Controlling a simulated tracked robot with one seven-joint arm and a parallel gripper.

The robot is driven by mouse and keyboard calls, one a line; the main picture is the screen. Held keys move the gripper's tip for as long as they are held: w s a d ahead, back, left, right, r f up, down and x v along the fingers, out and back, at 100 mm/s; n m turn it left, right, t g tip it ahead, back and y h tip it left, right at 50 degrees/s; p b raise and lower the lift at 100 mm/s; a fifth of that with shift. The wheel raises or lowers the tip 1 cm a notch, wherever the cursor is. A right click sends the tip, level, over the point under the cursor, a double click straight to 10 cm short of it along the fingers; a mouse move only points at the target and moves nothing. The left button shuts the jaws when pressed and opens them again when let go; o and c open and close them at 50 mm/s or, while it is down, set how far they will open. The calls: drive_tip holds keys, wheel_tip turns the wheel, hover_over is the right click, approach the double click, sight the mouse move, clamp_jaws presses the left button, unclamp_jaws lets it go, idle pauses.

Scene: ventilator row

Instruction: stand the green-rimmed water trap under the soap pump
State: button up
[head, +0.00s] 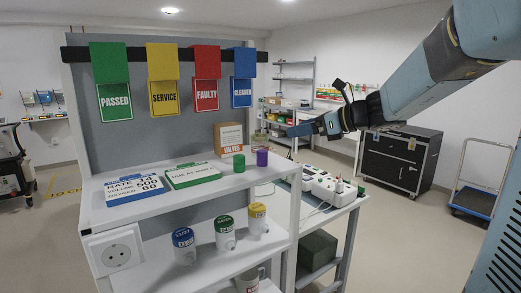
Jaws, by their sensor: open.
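The green-rimmed water trap (225,233) is a small whitish cup with a green top and a dark label. It stands on the lower shelf between a blue-rimmed trap (184,245) and a yellow-rimmed trap (257,218). I cannot make out a soap pump in this view. My gripper (304,129) is open, with nothing seen in it. It is raised right of the shelf unit, above and to the right of the green-rimmed trap and well apart from it. Its fingertips are small and hard to separate.
The upper shelf (157,207) holds two printed boards, a valves box (229,138), a green cylinder (239,162) and a purple cylinder (262,157). Another labelled cup (248,280) shows at the bottom. A side table (337,208) with white devices stands right.

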sight(267, 137)
drive_tip(key=x, duration=0.8)
drive_tip(key=shift+w+a, duration=0.1)
drive_tip(key=shift+w, duration=0.25)
drive_tip(key=shift+f+x, duration=0.15)
drive_tip(key=shift+x, duration=0.95)
drive_tip(key=shift+f+x, duration=0.2)
drive_tip(key=shift+x, duration=0.95)
drive_tip(key=shift+a, duration=0.35)
drive_tip(key=shift+c, duration=0.2)
